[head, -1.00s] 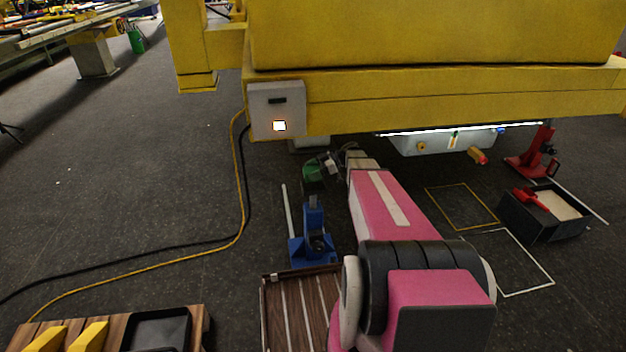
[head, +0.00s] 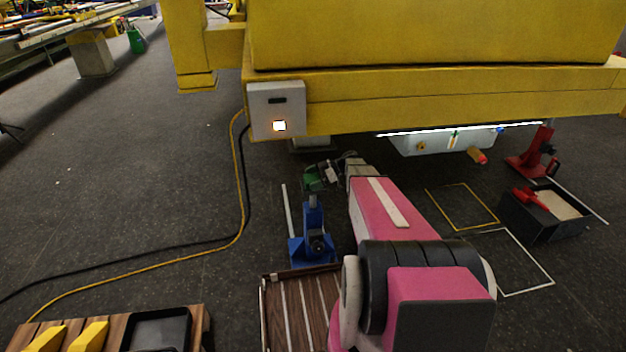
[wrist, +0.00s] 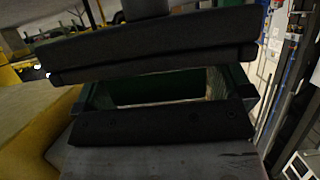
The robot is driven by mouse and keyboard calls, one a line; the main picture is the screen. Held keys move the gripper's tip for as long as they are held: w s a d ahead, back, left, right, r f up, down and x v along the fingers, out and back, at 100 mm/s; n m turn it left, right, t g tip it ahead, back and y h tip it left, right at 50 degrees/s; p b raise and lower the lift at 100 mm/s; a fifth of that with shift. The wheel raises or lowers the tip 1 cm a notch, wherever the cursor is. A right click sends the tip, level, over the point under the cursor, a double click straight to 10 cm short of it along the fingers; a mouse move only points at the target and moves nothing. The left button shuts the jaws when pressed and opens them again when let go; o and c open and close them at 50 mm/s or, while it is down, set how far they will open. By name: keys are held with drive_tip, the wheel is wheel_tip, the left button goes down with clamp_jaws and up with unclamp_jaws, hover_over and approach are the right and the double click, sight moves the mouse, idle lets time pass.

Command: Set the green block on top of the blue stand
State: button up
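The green block (head: 311,181) is at the end of my gripper (head: 322,176), directly above the blue stand (head: 312,232) in the head view. In the wrist view, my gripper's two dark fingers (wrist: 160,84) lie above and below the dark green block (wrist: 237,82), which spans the space between them. The gripper looks shut on it. The stand is upright, with a short light post at its top just under the block. I cannot tell whether the block touches it. The fingers hide part of the block.
A large yellow beam (head: 430,95) with a grey switch box (head: 277,111) hangs over the work area. A slatted wooden tray (head: 300,305) is in front of the stand. A black bin (head: 545,217) and a red stand (head: 538,158) are at right. Cables lie left.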

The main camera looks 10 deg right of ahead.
drive_tip(key=v, duration=1.2)
drive_tip(key=shift+r, duration=0.15)
